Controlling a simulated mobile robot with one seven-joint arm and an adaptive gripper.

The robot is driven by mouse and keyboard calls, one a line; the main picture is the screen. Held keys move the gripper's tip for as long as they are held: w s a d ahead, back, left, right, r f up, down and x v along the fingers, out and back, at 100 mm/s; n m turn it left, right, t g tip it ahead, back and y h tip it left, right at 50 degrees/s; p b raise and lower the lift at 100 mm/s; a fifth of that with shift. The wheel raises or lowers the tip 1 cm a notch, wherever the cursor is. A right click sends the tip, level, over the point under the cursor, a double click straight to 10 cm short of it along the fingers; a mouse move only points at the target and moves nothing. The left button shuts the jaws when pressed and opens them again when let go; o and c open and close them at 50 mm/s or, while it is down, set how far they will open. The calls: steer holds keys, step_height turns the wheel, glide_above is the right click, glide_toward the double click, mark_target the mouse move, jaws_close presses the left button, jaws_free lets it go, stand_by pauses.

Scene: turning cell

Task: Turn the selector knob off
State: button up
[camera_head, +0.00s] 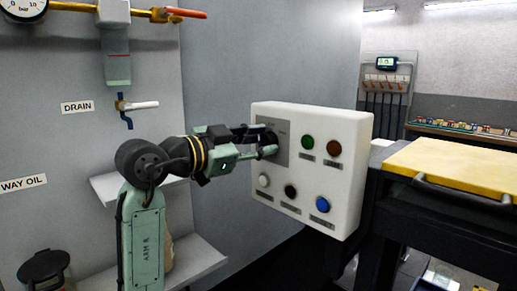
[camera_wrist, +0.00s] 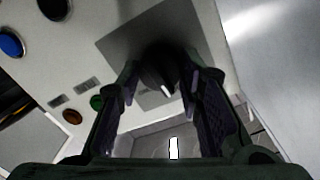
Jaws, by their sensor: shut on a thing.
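The selector knob (camera_wrist: 160,68) is black with a white mark and sits on a grey plate (camera_wrist: 112,47) of the white control box. In the wrist view it lies between my two fingers. My gripper (camera_wrist: 161,85) is shut on the knob, one finger on each side. In the head view my gripper (camera_head: 268,141) reaches in from the left to the grey plate (camera_head: 283,150) at the upper left of the control box (camera_head: 345,185). There the knob is mostly hidden behind the fingers, and its exact pointing direction is hard to read.
Close to the knob are a green button (camera_head: 307,142) and a red-brown button (camera_head: 334,148). Below are white (camera_head: 264,180), black (camera_head: 291,191) and blue (camera_head: 322,204) buttons. A yellow-topped bench (camera_head: 450,165) stands at the right. A drain valve (camera_head: 140,105) is at the left.

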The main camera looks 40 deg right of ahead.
steer(key=shift+m, duration=0.6)
steer(key=o, duration=1.2)
steer(key=shift+c, duration=0.2)
steer(key=a, duration=1.2)
steer(key=shift+s+r, duration=0.25)
steer(key=shift+r, duration=0.1)
steer(key=shift+a, duration=0.1)
